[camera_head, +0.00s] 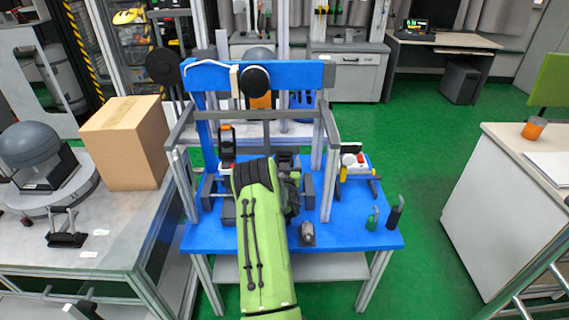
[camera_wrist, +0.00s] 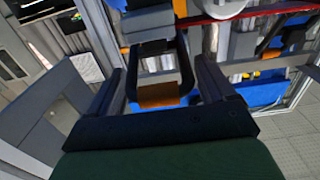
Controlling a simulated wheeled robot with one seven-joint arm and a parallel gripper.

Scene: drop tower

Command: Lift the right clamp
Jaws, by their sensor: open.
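The left clamp (camera_head: 227,147), black with an orange tip, stands upright inside the frame on the blue table (camera_head: 345,237). The right clamp is mostly hidden behind my green arm in the head view, with only dark parts showing past it. In the wrist view a dark clamp with an orange end (camera_wrist: 160,96), apparently the right one, lies ahead between my fingers. My gripper (camera_wrist: 160,80) is open, one finger to each side of this clamp. I cannot tell whether either finger touches it. In the head view my gripper is largely hidden by my arm.
Grey posts and bars of the drop tower (camera_head: 330,128) surround the clamps closely. A small grey object (camera_head: 307,234) and dark-handled tools (camera_head: 395,212) are at the table's front. A cardboard box (camera_head: 125,142) stands on the left bench.

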